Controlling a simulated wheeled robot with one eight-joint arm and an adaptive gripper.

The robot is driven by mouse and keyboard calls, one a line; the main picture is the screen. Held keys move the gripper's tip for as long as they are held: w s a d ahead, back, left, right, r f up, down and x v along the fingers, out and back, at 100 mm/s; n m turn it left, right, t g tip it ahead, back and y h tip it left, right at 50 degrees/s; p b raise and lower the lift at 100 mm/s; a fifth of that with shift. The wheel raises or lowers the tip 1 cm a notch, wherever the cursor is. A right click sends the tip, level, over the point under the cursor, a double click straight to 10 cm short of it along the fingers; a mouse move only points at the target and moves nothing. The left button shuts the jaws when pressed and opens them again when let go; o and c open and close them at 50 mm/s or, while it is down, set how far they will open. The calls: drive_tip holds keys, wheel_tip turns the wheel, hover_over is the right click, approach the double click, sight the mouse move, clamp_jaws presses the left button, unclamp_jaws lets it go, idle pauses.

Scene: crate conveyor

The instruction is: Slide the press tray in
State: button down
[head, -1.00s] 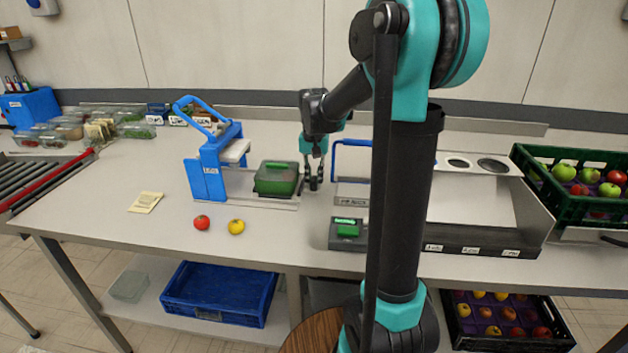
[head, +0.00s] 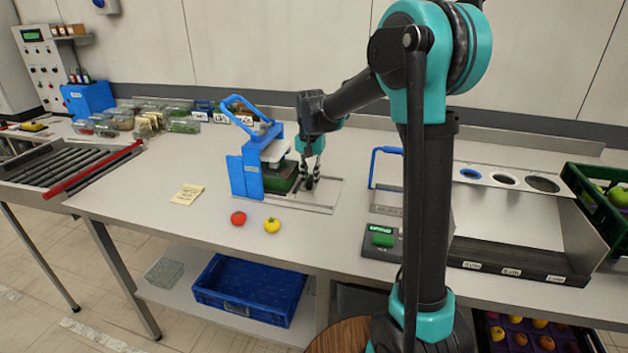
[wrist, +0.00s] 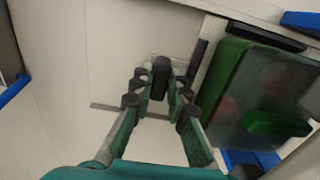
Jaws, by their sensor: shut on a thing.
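The blue press (head: 246,170) has a raised lever handle (head: 240,105) and a pale pressing plate (head: 275,151). A green lidded container (head: 283,179) sits beneath the plate, partly hidden by the press frame. The container also shows large in the wrist view (wrist: 245,95), on the press tray with its pale edge (wrist: 207,55). My gripper (head: 310,180) is at the right side of the container, low over the press's base plate (head: 322,196). In the wrist view, my gripper (wrist: 161,88) is shut on a dark upright handle (wrist: 160,76) beside the tray.
A red tomato (head: 238,218) and a yellow one (head: 272,225) lie in front of the press. A yellow note (head: 187,194) lies to the left.

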drive_tip(key=c, duration=1.8)
unclamp_jaws()
drive_tip(key=shift+o, duration=0.2)
drive_tip(key=shift+r, duration=0.1)
wheel_tip(320, 180, up, 12)
